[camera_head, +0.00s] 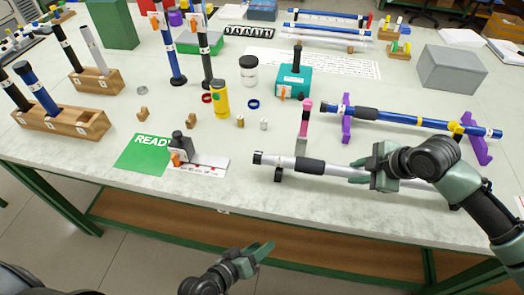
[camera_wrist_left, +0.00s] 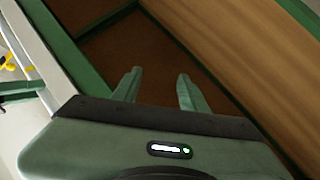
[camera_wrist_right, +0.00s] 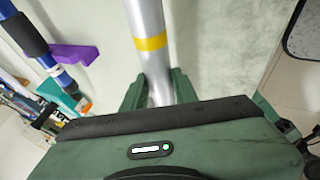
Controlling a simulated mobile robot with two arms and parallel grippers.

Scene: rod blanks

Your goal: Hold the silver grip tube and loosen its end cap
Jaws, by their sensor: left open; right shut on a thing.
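The silver grip tube (camera_head: 345,170) lies level near the table's front edge, with a black grip sleeve and a dark end cap (camera_head: 258,158) at its left end. Dark supports (camera_head: 278,174) stand under it. My right gripper (camera_head: 360,172) is shut on the tube, right of the sleeve. In the right wrist view the silver tube (camera_wrist_right: 146,20), with a yellow band, runs between the fingers. My left gripper (camera_head: 258,252) is open and empty, in front of the table edge and apart from the tube. Its open fingers (camera_wrist_left: 159,75) also show in the left wrist view.
Behind the tube, a blue rod (camera_head: 400,117) rests on purple stands (camera_head: 346,108). A pink-topped post (camera_head: 304,118) stands close behind the tube's left part. A green READY mat (camera_head: 140,154) lies to the left.

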